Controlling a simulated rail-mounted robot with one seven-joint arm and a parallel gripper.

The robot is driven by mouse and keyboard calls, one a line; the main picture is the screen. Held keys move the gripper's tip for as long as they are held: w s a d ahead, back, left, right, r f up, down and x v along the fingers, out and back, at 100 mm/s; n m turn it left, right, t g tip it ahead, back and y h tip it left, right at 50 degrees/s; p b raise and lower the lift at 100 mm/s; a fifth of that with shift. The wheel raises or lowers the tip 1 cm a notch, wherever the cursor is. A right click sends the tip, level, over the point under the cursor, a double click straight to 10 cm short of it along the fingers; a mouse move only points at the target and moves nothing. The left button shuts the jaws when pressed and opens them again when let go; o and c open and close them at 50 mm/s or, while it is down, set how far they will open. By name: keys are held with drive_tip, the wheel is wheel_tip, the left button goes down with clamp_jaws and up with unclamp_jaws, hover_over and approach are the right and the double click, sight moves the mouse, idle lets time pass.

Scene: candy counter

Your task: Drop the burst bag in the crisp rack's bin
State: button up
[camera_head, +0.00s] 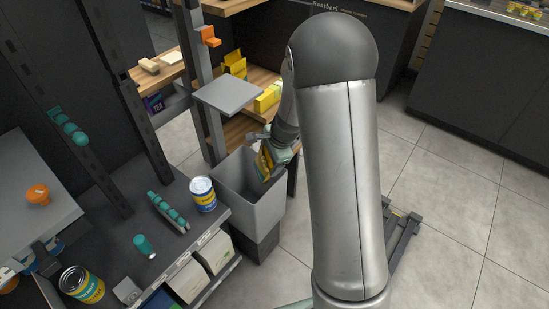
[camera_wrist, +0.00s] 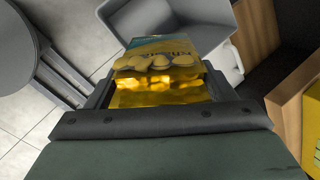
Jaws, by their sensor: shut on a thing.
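My gripper (camera_head: 268,152) is shut on a yellow crisp bag (camera_head: 263,163), seen above the open top of a grey bin (camera_head: 250,202) in the head view. In the wrist view the bag (camera_wrist: 165,60) sits between my fingers, with pictures of crisps and partly readable lettering on its face. The grey bin (camera_wrist: 215,58) lies beyond the bag there, its inside partly visible. I cannot tell from these views where the bag is burst or whether it touches the bin's wall.
A dark shelf with a can (camera_head: 202,193) and teal items (camera_head: 168,211) stands left of the bin. A grey square plate (camera_head: 227,94) juts out above and behind the bin. Yellow boxes (camera_head: 267,97) sit on wooden shelves behind. Tiled floor (camera_head: 455,215) is open at the right.

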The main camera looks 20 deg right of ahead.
drive_tip(key=shift+w+a, duration=0.1)
drive_tip(key=shift+w, duration=0.05)
drive_tip(key=o, duration=1)
drive_tip(key=p+v, duration=0.3)
drive_tip(key=v, duration=1.4)
drive_tip(key=shift+r, duration=0.1)
drive_tip(key=s+a+r+n+g+p, duration=0.1)
drive_tip(key=s+r+n+p, duration=0.1)
drive_tip(key=s+n, duration=0.3)
drive_tip(key=s+a+r+n+g+h+p, duration=0.1)
drive_tip(key=s+a+r+n+p, duration=0.1)
drive_tip(key=s+n, duration=0.4)
drive_tip(key=s+a+r+n+h+p, duration=0.1)
drive_tip(key=s+n, duration=0.5)
drive_tip(key=s, duration=0.7)
drive_tip(key=shift+a+r+g+p, duration=0.4)
drive_tip(key=shift+a+r+p, duration=0.1)
drive_tip(key=shift+a+r, duration=0.25)
